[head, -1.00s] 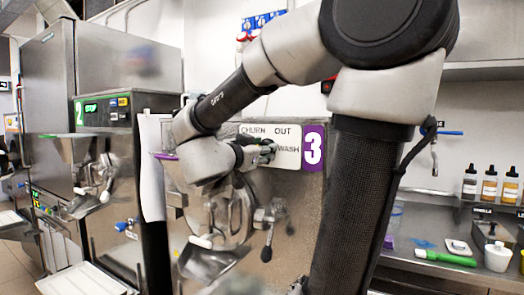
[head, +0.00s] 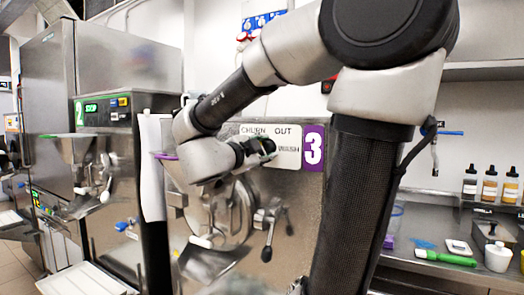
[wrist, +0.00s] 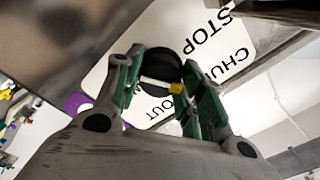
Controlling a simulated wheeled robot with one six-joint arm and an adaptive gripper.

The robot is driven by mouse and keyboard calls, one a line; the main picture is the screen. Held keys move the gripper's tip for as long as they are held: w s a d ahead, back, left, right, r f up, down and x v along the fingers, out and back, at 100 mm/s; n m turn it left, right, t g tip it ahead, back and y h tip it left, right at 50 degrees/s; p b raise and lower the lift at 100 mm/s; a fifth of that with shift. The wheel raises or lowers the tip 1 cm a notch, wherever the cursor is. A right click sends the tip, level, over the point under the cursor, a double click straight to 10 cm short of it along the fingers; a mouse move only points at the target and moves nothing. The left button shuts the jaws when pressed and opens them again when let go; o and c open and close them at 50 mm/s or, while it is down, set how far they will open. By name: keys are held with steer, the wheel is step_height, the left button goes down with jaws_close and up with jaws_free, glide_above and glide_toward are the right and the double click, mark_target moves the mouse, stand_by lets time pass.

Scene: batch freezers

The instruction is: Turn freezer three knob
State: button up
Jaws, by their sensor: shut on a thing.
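Freezer three (head: 290,200) stands ahead with a purple "3" label (head: 313,148) and a white knob plate (head: 288,138) reading CHURN, OUT and WASH. My gripper (head: 262,148) is at the plate, coming from its left side. In the wrist view my gripper (wrist: 158,92) has its two green-lined fingers shut on the round black knob (wrist: 160,66), which has a pale pointer bar with a yellow tip. The plate behind it also shows STOP and part of CHURN in the wrist view. In the head view the knob is mostly hidden by my gripper.
Below the plate are the freezer's round door (head: 225,212) and a black-knobbed lever (head: 268,240). Freezer two (head: 120,170) stands to the left. A counter (head: 450,268) at right holds bottles, a green-handled tool (head: 445,258) and a white cup (head: 497,257).

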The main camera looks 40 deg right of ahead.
stand_by(0.3)
steer(key=o, duration=1.1)
steer(key=v, duration=1.2)
steer(key=shift+s, duration=0.1)
steer(key=shift+a, duration=0.1)
